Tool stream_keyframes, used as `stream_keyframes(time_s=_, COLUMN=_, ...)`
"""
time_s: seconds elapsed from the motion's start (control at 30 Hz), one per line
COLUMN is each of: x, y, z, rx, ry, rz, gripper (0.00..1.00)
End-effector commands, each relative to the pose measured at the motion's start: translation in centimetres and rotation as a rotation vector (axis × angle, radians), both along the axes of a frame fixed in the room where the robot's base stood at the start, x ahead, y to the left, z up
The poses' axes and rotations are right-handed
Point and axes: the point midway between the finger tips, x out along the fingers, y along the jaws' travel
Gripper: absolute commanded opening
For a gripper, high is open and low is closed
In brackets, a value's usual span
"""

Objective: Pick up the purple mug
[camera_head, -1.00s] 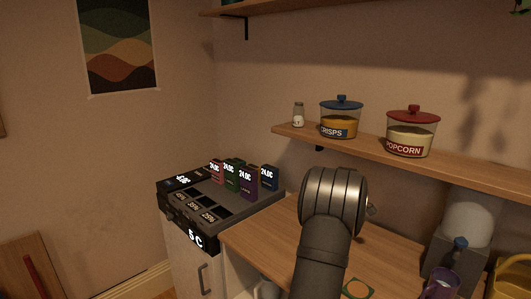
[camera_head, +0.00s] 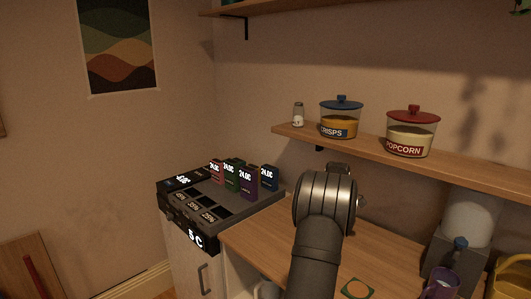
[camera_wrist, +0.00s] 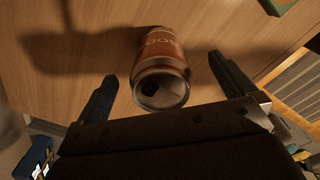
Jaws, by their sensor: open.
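The purple mug (camera_head: 440,284) stands at the lower right of the head view, in front of a grey dispenser, cut off by the bottom edge. It is not recognisable in the wrist view. My gripper (camera_wrist: 161,70) is open, with its two dark fingers apart. An orange-red can (camera_wrist: 162,62) with white lettering shows between the fingers over the wooden counter. I cannot tell whether the fingers touch it. In the head view my arm hides the gripper and the can. The mug is to the right of my arm there.
The grey dispenser (camera_head: 450,254) and a yellow container (camera_head: 511,278) stand close to the mug. A green-edged square (camera_head: 357,288) lies on the counter (camera_head: 385,252). A shelf (camera_head: 470,167) with jars runs above. A black unit with coloured boxes (camera_head: 232,175) stands left.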

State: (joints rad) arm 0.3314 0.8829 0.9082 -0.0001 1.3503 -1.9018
Motion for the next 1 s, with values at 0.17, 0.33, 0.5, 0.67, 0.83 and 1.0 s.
stream_keyframes(time_s=0.17, x=0.0, y=0.0, z=0.0, rx=0.000, ry=0.000, rz=0.000, gripper=0.92)
stream_keyframes(time_s=0.33, x=0.0, y=0.0, z=0.0, rx=0.000, ry=0.000, rz=-0.001, gripper=0.92)
stream_keyframes(time_s=0.5, x=-0.6, y=-1.1, z=0.7, rx=-0.008, ry=-0.013, rz=-0.058, gripper=0.92)
stream_keyframes(time_s=0.67, x=-3.7, y=-5.9, z=3.6, rx=-0.043, ry=-0.071, rz=-0.342, gripper=0.92)
stream_keyframes(time_s=0.83, x=-9.4, y=-12.3, z=7.8, rx=-0.083, ry=-0.176, rz=-0.794, gripper=0.92)
stream_keyframes(time_s=1.0, x=-16.1, y=-17.6, z=11.6, rx=-0.100, ry=-0.302, rz=-1.243, gripper=0.92)
